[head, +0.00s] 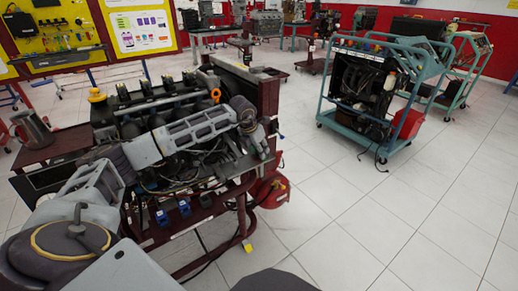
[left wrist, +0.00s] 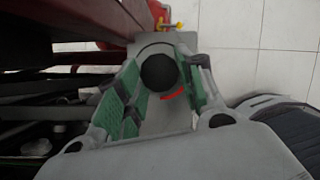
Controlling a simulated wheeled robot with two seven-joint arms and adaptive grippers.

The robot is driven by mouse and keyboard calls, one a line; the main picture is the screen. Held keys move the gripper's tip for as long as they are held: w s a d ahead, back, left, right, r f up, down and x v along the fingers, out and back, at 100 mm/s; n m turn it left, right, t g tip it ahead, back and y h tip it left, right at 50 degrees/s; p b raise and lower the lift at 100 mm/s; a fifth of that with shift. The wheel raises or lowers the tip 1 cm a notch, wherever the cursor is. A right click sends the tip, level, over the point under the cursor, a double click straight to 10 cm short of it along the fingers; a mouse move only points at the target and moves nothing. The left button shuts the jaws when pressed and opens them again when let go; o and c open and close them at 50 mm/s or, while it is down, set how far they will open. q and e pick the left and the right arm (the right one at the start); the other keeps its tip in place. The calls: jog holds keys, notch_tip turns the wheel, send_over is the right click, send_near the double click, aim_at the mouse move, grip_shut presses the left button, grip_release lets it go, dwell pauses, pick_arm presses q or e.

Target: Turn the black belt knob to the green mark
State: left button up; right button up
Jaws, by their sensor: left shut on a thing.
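The black belt knob (left wrist: 158,72) is round and dark, on a grey plate (left wrist: 180,120) in the left wrist view. A short red mark (left wrist: 173,95) shows beside it on the plate. My left gripper (left wrist: 163,84) has its green-padded fingers on either side of the knob and is shut on it. In the head view my left gripper (head: 257,143) is at the right end of the engine trainer (head: 165,120), where the knob is hidden. I cannot make out a green mark. My right gripper is not in view.
The trainer's dark red frame (head: 265,95) stands close to my left gripper. A red container (head: 270,190) sits low beside it. A teal cart (head: 365,100) stands further right. The white tiled floor (head: 370,220) is clear between them.

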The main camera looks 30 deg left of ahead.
pick_arm(q)
jog(key=shift+a+m+h, duration=0.1)
jog(key=shift+m+h, duration=0.2)
jog(key=shift+m, duration=0.4)
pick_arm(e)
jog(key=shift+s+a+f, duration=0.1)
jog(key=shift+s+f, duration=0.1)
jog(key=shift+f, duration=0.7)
pick_arm(q)
jog(key=o, duration=1)
jog(key=shift+w, duration=0.1)
jog(key=shift+r, duration=0.1)
jog(key=shift+v, duration=5.95)
jog(key=shift+a, duration=0.1)
